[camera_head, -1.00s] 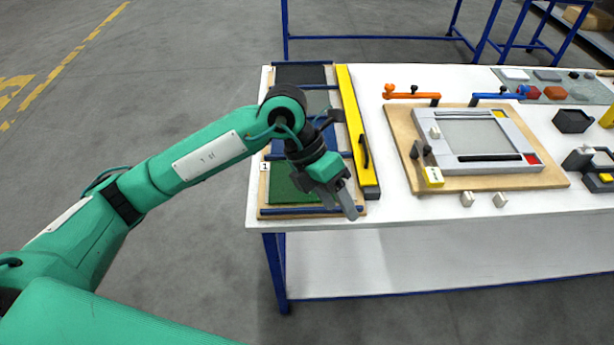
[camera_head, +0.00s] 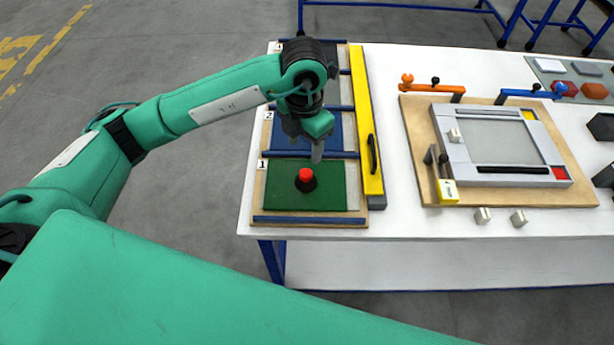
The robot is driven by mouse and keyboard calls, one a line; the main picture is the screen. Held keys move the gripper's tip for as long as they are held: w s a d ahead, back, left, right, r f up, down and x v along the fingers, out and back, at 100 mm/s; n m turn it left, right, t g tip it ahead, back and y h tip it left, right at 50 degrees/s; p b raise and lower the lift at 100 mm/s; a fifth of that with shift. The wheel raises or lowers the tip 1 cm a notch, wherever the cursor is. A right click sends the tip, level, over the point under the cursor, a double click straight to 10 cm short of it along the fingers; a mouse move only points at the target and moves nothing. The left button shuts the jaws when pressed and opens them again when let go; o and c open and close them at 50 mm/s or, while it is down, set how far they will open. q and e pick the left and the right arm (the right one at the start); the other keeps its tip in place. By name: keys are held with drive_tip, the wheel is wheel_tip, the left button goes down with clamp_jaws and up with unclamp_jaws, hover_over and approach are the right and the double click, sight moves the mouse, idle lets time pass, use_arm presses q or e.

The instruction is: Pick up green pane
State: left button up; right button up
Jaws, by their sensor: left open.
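The green pane (camera_head: 332,196) lies flat in the front slot, marked 1, of the wooden rack (camera_head: 258,200) at the table's left end. A black knob with a red top (camera_head: 305,178) stands on the pane. My left gripper (camera_head: 305,150) is open and points down. In the picture it is just behind the knob, over the pane's back edge; its height above the pane is hard to judge. One finger shows clearly and the other is partly hidden. My right gripper is not in view.
A blue pane (camera_head: 338,132) lies in slot 2 behind. A yellow bar with a black handle (camera_head: 366,140) runs along the rack's right side. A grey frame (camera_head: 455,150) on a wooden board (camera_head: 418,115) stands to the right. The white table's front strip is mostly clear.

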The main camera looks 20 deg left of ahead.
sight(306, 173)
use_arm(q)
wheel_tip(306, 173, down, 4)
drive_tip(key=shift+r+p, duration=0.1)
drive_tip(key=shift+p, duration=0.25)
drive_tip(key=shift+w+f, duration=0.1)
drive_tip(key=shift+f, duration=0.15)
drive_tip(key=shift+f+p, duration=0.7)
drive_tip(key=shift+f, duration=0.05)
wheel_tip(306, 173, down, 3)
drive_tip(key=shift+f+p, duration=0.15)
drive_tip(key=shift+p, duration=0.4)
drive_tip(key=shift+f, duration=0.2)
clamp_jaws()
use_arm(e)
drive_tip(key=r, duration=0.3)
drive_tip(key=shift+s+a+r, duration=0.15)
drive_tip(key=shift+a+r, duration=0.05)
use_arm(q)
drive_tip(key=shift+r, duration=0.1)
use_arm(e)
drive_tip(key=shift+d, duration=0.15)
